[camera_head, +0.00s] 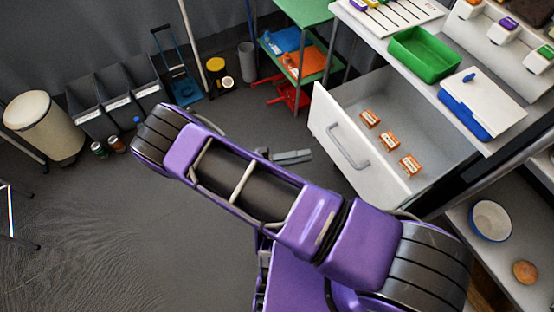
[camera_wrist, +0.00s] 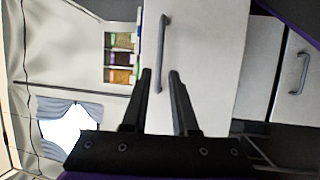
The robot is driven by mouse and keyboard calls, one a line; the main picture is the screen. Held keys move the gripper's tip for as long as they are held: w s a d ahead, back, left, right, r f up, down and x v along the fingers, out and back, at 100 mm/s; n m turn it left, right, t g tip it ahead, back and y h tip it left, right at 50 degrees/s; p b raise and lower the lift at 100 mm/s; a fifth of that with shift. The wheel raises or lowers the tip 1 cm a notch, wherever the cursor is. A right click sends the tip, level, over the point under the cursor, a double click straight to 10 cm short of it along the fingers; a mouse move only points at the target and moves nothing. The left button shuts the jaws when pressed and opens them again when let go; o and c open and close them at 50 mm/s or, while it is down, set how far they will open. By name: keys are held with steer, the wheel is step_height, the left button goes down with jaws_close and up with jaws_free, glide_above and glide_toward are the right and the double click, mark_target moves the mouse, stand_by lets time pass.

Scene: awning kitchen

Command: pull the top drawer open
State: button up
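The top drawer (camera_head: 335,150) stands pulled out from the white counter unit, its inside in view. Its front carries a grey bar handle (camera_head: 348,147). In the wrist view the white drawer front (camera_wrist: 210,60) fills the middle, with the handle (camera_wrist: 163,50) upright in the picture. My gripper (camera_wrist: 161,80) is open and empty. The lower end of the handle shows between its fingertips in that view. In the head view my gripper (camera_head: 292,157) is left of the handle, with a visible gap, and partly hidden by my arm.
Several small orange-and-white boxes (camera_head: 389,141) lie in the drawer. A green tray (camera_head: 425,54) and a blue-and-white box (camera_head: 480,103) stand on the counter above. Another handle (camera_wrist: 299,74) shows at right in the wrist view.

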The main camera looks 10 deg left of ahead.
steer(key=v, duration=0.6)
steer(key=shift+a+b, duration=0.2)
steer(key=shift+b, duration=0.15)
